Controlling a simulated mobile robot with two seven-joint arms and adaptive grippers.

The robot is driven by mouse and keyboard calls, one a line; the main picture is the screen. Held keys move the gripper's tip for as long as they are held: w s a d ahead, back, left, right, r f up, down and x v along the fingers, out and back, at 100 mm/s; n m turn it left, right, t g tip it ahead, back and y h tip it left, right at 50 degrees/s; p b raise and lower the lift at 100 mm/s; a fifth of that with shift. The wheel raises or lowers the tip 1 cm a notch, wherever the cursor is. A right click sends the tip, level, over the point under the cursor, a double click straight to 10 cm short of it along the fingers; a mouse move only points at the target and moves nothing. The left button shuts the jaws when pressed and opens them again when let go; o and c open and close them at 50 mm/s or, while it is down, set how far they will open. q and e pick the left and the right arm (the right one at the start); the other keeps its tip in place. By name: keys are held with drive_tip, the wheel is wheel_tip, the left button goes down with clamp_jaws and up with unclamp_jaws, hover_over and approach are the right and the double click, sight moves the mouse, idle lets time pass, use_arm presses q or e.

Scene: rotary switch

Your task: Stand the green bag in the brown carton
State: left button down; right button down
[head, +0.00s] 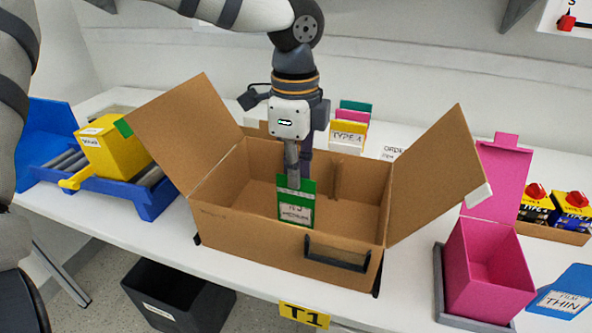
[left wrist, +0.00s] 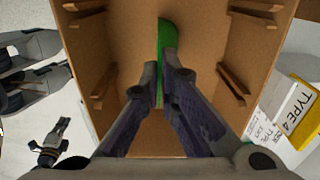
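The brown carton (head: 225,222) stands open on the white table, its side flaps spread out. My left gripper (head: 293,178) points straight down into the carton from above. It is shut on the top of the green bag (head: 297,206), which hangs upright with a white label facing the head camera. In the left wrist view the green bag (left wrist: 168,35) shows edge-on between the two fingertips (left wrist: 164,68), with the carton's walls (left wrist: 88,25) around it. The bag's lower edge meets the line of the front wall, so I cannot tell whether it touches the floor. My right gripper is not in view.
Upright coloured cards, one labelled TYPE 4 (head: 347,135), stand behind the carton. A blue tray (head: 150,200) with a yellow box (head: 112,150) is to the left. A pink box (head: 485,262) stands to the right. A black bin (head: 178,292) is below the table.

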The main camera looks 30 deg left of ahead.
use_arm(q)
drive_tip(key=c, duration=1.8)
unclamp_jaws()
wheel_tip(320, 180, up, 12)
